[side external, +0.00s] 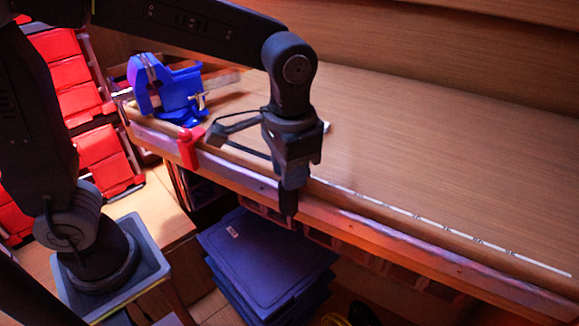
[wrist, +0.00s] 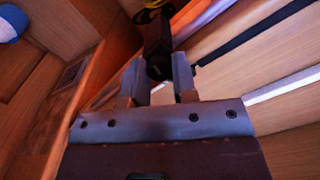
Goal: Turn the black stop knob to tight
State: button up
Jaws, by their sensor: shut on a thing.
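The black stop knob (wrist: 156,38) shows in the wrist view as a dark, blocky piece between my fingertips. My gripper (wrist: 157,68) is shut on it, with one grey finger on each side. In the side external view my gripper (side external: 290,180) points down at the front edge of the wooden bench. A dark piece (side external: 289,204), likely the same knob, shows below it in front of the edge. The knob's mount and any marks on it are hidden or too dark to read, so I cannot tell how tight it is.
A blue vise (side external: 172,92) stands on the bench (side external: 430,140) at the left. A red clamp-like piece (side external: 189,148) sits on the front edge left of my gripper. A marked white strip (side external: 440,225) runs along the edge at right. Blue crates (side external: 265,255) are stacked below.

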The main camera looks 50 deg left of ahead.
jog(key=m, duration=1.3)
jog(key=shift+m, duration=0.4)
dwell(0.3)
jog(key=o, duration=0.9)
jog(key=shift+o, duration=0.2)
notch_tip(320, 180, up, 14)
jog(key=s+a+f+n+t, duration=0.2)
jog(key=s+a+f+n, duration=0.3)
jog(key=n, duration=0.3)
jog(key=s+a+f+n+t, duration=0.3)
jog(key=s+a+f+n, duration=0.2)
jog(key=a+n, duration=0.3)
jog(key=shift+a+f+n+t, duration=0.15)
jog(key=shift+f+n+t, duration=0.15)
jog(key=shift+n, duration=0.3)
